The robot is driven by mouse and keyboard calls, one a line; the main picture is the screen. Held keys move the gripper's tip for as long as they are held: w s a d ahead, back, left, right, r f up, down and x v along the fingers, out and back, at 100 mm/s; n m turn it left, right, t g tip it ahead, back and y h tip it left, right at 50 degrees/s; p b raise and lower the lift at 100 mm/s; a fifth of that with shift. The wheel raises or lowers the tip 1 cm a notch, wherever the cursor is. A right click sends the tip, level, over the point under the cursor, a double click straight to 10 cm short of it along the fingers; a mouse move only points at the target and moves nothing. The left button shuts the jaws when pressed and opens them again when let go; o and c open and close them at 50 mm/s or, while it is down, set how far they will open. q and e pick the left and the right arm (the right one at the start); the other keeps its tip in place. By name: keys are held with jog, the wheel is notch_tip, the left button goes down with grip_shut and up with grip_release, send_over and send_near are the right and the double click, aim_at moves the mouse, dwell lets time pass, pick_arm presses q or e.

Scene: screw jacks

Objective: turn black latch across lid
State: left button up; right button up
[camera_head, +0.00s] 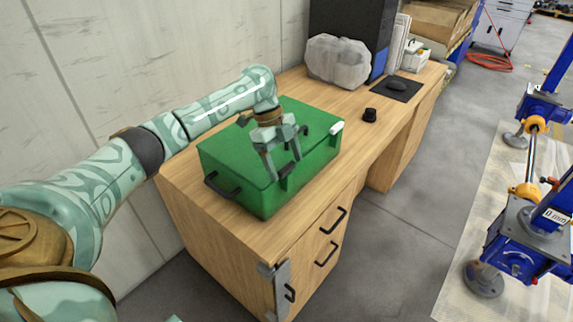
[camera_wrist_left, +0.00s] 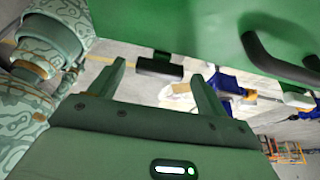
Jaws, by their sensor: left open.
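A green box (camera_head: 232,160) with a closed lid stands on the wooden desk. A black latch (camera_head: 286,170) sits at the lid's front edge, near the middle of the long side. My left gripper (camera_head: 285,167) is over that edge, fingers pointing down, open, with one finger on each side of the latch. In the left wrist view, the latch (camera_wrist_left: 159,68) shows between the two separated fingertips (camera_wrist_left: 158,72); contact with either finger is not clear. A white latch (camera_head: 336,128) is at the box's right front corner. My right gripper is not in view.
A black handle (camera_head: 222,188) is on the box's left end. A small black object (camera_head: 370,115) and a dark mat (camera_head: 396,89) lie on the desk (camera_head: 345,173) to the right. A wrapped grey lump (camera_head: 338,61) stands behind. Blue jacks (camera_head: 520,245) stand at right.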

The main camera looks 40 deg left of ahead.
pick_arm(q)
jog(key=shift+d+f, duration=0.1)
jog(key=shift+f, duration=0.05)
jog(key=shift+c, duration=0.3)
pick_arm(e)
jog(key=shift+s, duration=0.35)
